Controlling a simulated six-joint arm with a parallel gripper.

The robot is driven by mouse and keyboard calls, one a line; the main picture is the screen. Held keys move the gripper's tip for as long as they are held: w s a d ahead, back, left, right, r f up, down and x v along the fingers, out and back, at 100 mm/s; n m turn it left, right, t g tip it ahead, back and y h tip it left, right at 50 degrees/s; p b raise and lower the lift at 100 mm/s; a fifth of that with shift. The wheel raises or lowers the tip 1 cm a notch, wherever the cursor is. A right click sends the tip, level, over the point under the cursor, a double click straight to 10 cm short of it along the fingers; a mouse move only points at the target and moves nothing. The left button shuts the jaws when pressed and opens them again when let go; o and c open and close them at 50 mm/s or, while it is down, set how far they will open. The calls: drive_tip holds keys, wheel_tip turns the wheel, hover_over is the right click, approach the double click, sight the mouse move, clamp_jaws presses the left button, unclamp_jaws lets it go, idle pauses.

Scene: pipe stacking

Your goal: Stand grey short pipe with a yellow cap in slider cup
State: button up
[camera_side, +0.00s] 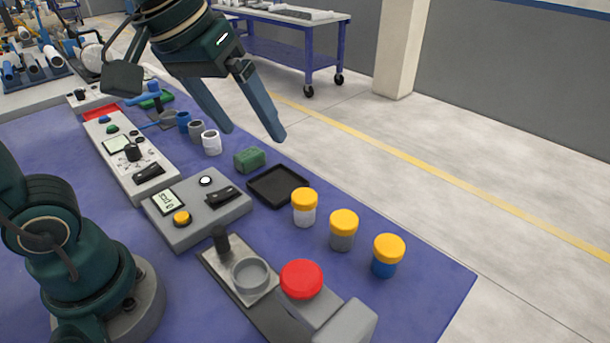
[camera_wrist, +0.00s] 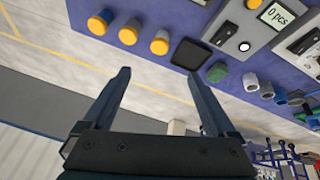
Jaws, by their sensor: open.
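The grey short pipe with a yellow cap (camera_side: 343,230) stands upright on the blue table, between a white yellow-capped pipe (camera_side: 304,208) and a blue yellow-capped pipe (camera_side: 386,256). In the wrist view the grey capped pipe (camera_wrist: 130,33) is the middle one of the row. The slider cup (camera_side: 251,275) is a grey ring on a light plate, left of the red button, and looks empty. My gripper (camera_side: 255,135) is open and empty, raised above the table's far side, apart from all pipes. The wrist view shows its two spread fingers (camera_wrist: 160,72).
A black tray (camera_side: 278,187) and a green block (camera_side: 249,159) lie beyond the counter box (camera_side: 196,207). Uncapped pipes (camera_side: 197,132) stand farther back. A large red button (camera_side: 301,279) is close beside the cup. The table's right corner is clear.

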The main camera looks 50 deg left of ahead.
drive_tip(key=w+d+f+n+g, duration=0.1)
drive_tip(key=w+d+f, duration=0.15)
drive_tip(key=w, duration=0.35)
drive_tip(key=g, duration=0.3)
hover_over(345, 218)
drive_tip(key=f, duration=1)
drive_tip(key=shift+w+a, duration=0.2)
drive_tip(key=shift+w, duration=0.05)
drive_tip(key=shift+m+g, duration=0.3)
drive_tip(key=shift+g, duration=0.1)
drive_tip(key=shift+s+d+f, duration=0.1)
drive_tip(key=shift+s+f, duration=0.1)
drive_tip(key=shift+f, duration=1.55)
drive_tip(key=shift+s+d+f, duration=0.1)
drive_tip(key=shift+s+f, duration=0.05)
drive_tip(key=shift+f, duration=1.55)
clamp_jaws()
drive_tip(key=shift+r, duration=0.1)
